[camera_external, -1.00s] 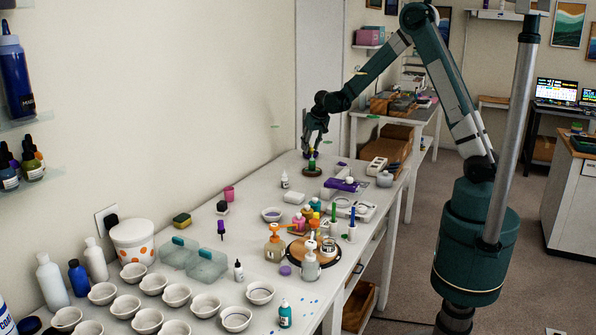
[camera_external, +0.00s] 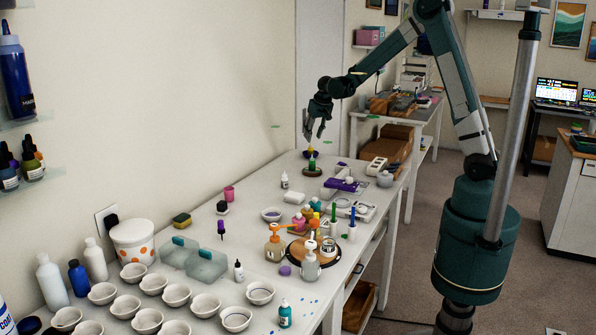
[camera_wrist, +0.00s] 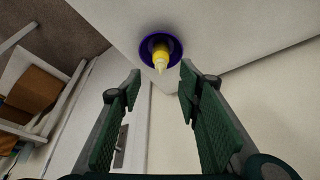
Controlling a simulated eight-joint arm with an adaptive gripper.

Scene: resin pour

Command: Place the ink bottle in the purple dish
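A yellow bottle with a pale pointed tip (camera_wrist: 160,58) stands inside the round purple dish (camera_wrist: 146,48) in the wrist view. I take this to be the ink bottle. In the external view, the purple dish (camera_external: 311,155) is small at the far end of the long table, with a bit of yellow in it. My gripper (camera_external: 315,139) is above the dish, pointing down. In the wrist view my gripper (camera_wrist: 161,82) has its fingers wide apart with nothing between them. The bottle and dish are beyond the fingertips, not touching them.
A white bottle (camera_external: 284,181) and a purple item (camera_external: 341,185) are nearby. The wall is close on the left. The table's near end is crowded with white bowls.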

